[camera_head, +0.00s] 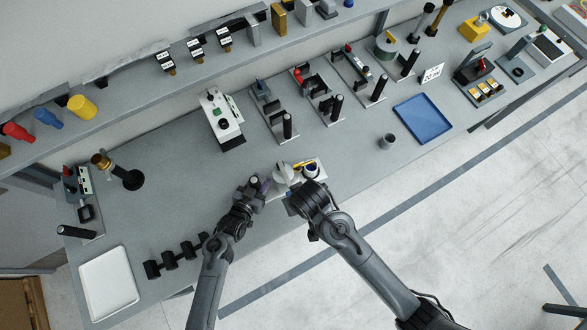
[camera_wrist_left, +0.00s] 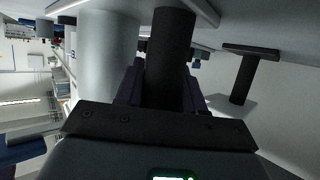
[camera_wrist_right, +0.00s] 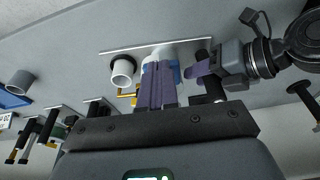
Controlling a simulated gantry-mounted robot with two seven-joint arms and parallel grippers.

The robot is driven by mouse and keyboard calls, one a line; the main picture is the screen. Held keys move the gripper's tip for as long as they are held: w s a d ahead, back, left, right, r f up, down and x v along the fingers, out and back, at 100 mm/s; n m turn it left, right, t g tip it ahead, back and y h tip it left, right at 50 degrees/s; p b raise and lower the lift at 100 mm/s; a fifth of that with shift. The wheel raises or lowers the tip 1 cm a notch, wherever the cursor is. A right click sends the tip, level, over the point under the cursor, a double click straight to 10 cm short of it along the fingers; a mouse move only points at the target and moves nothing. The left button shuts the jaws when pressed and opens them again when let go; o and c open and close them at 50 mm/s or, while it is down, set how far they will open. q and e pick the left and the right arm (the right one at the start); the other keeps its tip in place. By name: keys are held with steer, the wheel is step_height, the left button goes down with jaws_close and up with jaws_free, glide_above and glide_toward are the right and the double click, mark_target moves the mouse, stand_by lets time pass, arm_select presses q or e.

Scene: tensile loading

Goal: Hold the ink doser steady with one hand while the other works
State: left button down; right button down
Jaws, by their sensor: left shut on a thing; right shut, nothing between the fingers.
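The ink doser (camera_head: 281,174) stands near the bench's front edge, with a pale grey cylinder, a yellow part and a dark-rimmed white cup (camera_head: 311,170) on a light plate. My left gripper (camera_head: 260,187) is shut on a black upright post (camera_wrist_left: 170,50) beside the large grey cylinder (camera_wrist_left: 108,60) in the left wrist view. My right gripper (camera_wrist_right: 158,88) is shut and empty, its fingers pointing at the doser in the right wrist view. Those fingers hide part of a white and blue piece (camera_wrist_right: 152,62). The cup (camera_wrist_right: 122,72) shows left of them.
A blue tray (camera_head: 423,118) and a small grey cup (camera_head: 387,142) lie to the right. Fixtures with black posts and a white device (camera_head: 220,120) stand behind. A black dumbbell-like rack (camera_head: 175,258) and a white tray (camera_head: 109,282) are at the left. The middle-left bench is clear.

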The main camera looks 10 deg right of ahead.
steer(key=shift+s+d+r, duration=0.15)
steer(key=shift+s+d, duration=0.05)
steer(key=shift+s, duration=0.3)
steer(key=v, duration=0.7)
steer(key=shift+r, duration=0.25)
stand_by(0.5)
arm_select(q)
steer(key=c, duration=0.6)
jaws_free()
